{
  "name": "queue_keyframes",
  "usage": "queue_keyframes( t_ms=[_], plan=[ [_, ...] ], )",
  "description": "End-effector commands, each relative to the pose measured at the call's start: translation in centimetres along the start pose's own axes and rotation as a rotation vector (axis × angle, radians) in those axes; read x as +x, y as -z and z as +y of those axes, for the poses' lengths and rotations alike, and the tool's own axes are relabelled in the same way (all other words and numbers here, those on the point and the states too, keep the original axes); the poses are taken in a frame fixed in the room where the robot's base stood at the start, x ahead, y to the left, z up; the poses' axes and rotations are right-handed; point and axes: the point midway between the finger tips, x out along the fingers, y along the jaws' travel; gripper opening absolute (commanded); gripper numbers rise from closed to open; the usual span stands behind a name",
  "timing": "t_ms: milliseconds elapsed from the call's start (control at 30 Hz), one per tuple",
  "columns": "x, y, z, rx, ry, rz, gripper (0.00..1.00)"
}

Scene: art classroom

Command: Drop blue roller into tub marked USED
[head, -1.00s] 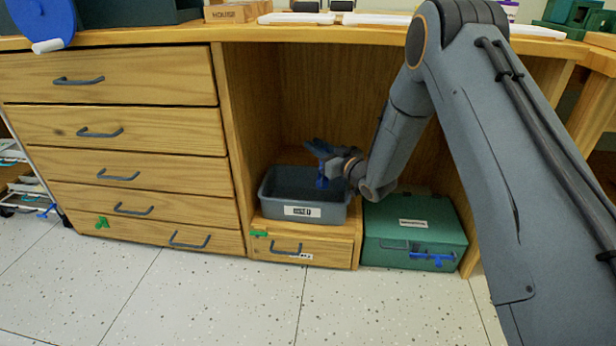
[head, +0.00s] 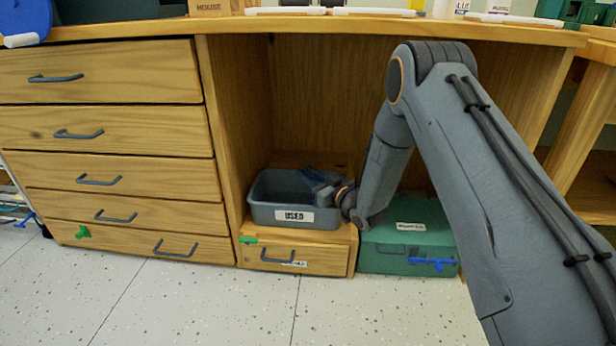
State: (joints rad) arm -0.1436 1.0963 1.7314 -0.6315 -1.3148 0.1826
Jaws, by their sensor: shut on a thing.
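The grey tub (head: 262,214) has a white label reading USED on its front. It stands on top of a low wooden drawer unit inside the open bay under the counter. My gripper (head: 316,179) reaches in from the right, at the tub's right end, with its fingers low over the opening, at about rim height or just inside. It is shut on the blue roller, which I can barely make out; the fingers and the tub's wall hide most of it. I cannot tell whether the roller touches the tub's floor.
A green box (head: 395,249) with a blue clip (head: 432,264) stands right of the tub, below my arm. Wooden drawers (head: 115,178) with dark handles fill the left. The counter edge (head: 300,24) runs above the bay. The speckled floor in front is clear.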

Motion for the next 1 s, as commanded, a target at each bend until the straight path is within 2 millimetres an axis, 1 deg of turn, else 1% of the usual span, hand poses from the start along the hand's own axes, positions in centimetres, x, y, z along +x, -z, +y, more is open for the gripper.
queue_keyframes(
  t_ms=[100,533,633,667,700,767,1000],
  plan=[
    [0.0,0.1,0.0,0.0,0.0,0.001,0.0],
    [0.0,-1.1,0.0,0.0,0.0,0.001,0.0],
    [0.0,-1.1,0.0,0.0,0.0,0.001,0.0],
    [0.0,-1.1,0.0,0.0,0.0,0.0,0.22],
    [0.0,-1.1,0.0,0.0,0.0,0.0,0.29],
    [0.0,-1.1,0.0,0.0,0.0,0.0,0.38],
    [0.0,-1.1,0.0,0.0,0.0,0.0,0.38]
  ],
)
